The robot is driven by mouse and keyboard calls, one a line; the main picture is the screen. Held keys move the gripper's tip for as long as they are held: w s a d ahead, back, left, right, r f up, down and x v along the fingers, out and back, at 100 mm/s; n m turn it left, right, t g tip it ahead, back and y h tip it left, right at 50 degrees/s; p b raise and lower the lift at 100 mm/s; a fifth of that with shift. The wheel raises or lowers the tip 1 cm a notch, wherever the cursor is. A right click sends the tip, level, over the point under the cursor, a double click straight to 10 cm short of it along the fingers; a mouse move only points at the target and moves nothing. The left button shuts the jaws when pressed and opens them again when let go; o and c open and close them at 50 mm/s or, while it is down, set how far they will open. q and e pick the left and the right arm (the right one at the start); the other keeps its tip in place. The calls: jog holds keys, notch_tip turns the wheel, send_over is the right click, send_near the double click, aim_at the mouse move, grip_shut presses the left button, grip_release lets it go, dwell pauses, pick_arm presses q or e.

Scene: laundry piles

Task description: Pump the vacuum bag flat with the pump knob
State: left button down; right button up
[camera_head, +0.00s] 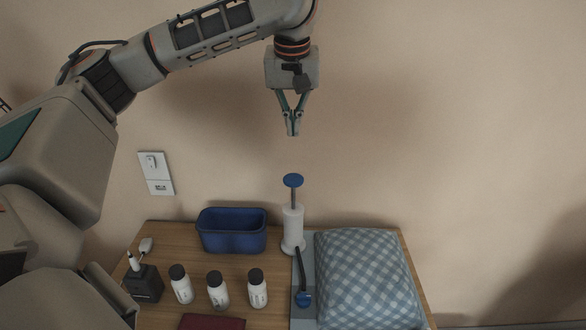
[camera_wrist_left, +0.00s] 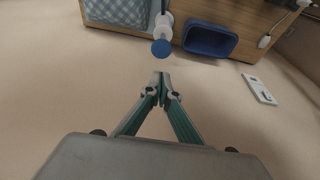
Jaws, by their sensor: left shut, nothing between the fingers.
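The pump is a white upright cylinder (camera_head: 292,226) with a raised rod and a round blue pump knob (camera_head: 293,180) on top. The knob also shows in the left wrist view (camera_wrist_left: 161,47). A dark hose runs from the pump's foot to a blue valve (camera_head: 304,299). The vacuum bag (camera_head: 365,275) is puffed up, with blue and white checks, and lies right of the pump. My left gripper (camera_head: 293,133) is shut and empty, pointing down above the knob with a clear gap between them. My right gripper is not in view.
A blue bin (camera_head: 232,248) stands left of the pump on the wooden table (camera_head: 200,262). Several white bottles with black caps (camera_head: 217,289), a dark block (camera_head: 146,284) and a dark red item (camera_head: 212,322) are at the left and front. A wall socket (camera_head: 155,173) is behind.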

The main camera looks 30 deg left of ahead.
pick_arm(q)
send_over(293, 195)
notch_tip(293, 195, down, 12)
jog(key=shift+r, duration=0.1)
jog(key=shift+f, duration=0.85)
notch_tip(293, 195, down, 8)
jog(key=shift+s+f, duration=0.1)
dwell(0.3)
